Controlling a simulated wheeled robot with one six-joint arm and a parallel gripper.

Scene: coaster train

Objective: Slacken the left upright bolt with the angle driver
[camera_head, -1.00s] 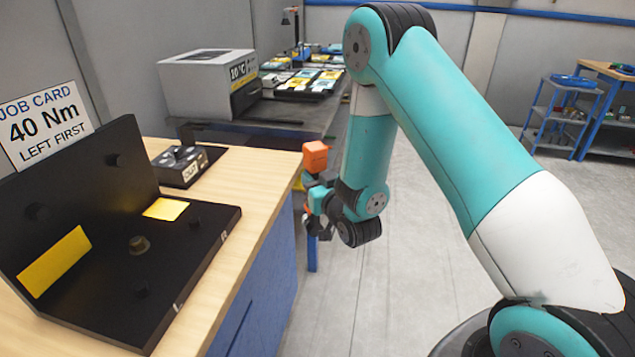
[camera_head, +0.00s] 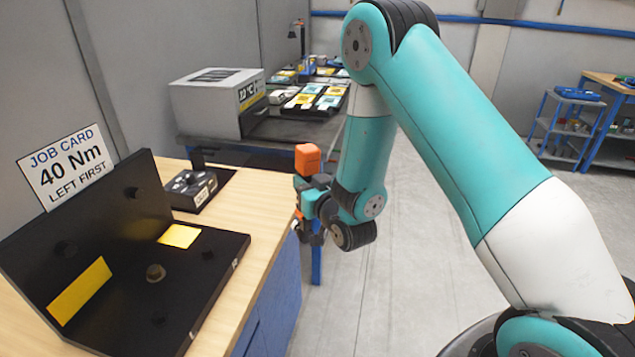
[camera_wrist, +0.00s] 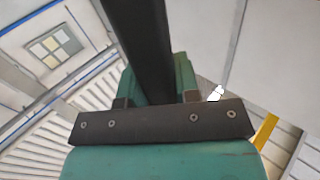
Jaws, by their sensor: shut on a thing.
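A black angled fixture (camera_head: 215,262) stands on the wooden bench at the left, with an upright plate and a flat base plate. The left upright bolt (camera_head: 65,249) is a dark head on the upright plate, above a yellow label. A second upright bolt (camera_head: 131,193) is to its right. My gripper (camera_head: 316,208) is to the right of the bench edge, apart from the fixture. It is shut on the angle driver, whose orange block (camera_head: 308,158) rises above the jaws. In the wrist view, the driver's dark body (camera_wrist: 143,50) runs up between the green jaws. Its tip cannot be made out.
A job card (camera_head: 66,166) reads 40 Nm, left first. A small black device (camera_head: 190,188) and a grey box (camera_head: 205,105) are behind. The floor at right is open.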

